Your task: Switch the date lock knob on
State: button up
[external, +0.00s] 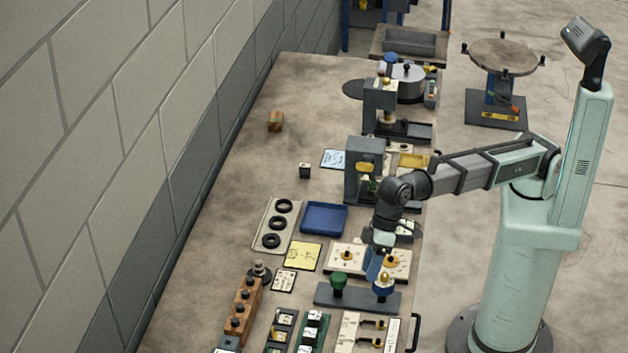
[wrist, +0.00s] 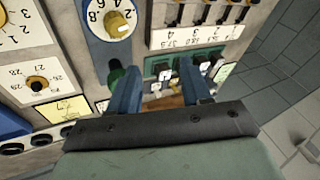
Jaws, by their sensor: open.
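No label reading "date lock" is legible, so I cannot tell for sure which knob it is. A cream plate (external: 363,257) carries two brass knobs, a left one (external: 346,254) and a right one (external: 391,263). One of its knobs (wrist: 38,83), ringed by numbers in the high twenties, shows at left in the wrist view.
A panel with several slider levers (wrist: 202,35) and a green switch block (wrist: 185,65) lie beside the fingers in the wrist view. A blue tray (external: 324,218), a yellow card (external: 304,255) and a wooden peg block (external: 243,307) stand left.

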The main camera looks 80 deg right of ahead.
jog(key=w+d+r+m+g+h, duration=0.15)
jog(key=d+m, duration=0.25)
jog(key=d, duration=0.9)
jog(key=w+d+r+m+g+h, duration=0.1)
jog(key=w+d+m+h, duration=0.2)
jog(key=d, duration=0.9)
jog(key=shift+m+t, duration=0.25)
jog(key=shift+m, duration=0.45)
jog(key=f, duration=1.3)
jog(key=shift+s+a+f, duration=0.1)
jog(key=shift+s+a, duration=0.15)
jog(key=shift+c, duration=0.4)
grip_shut()
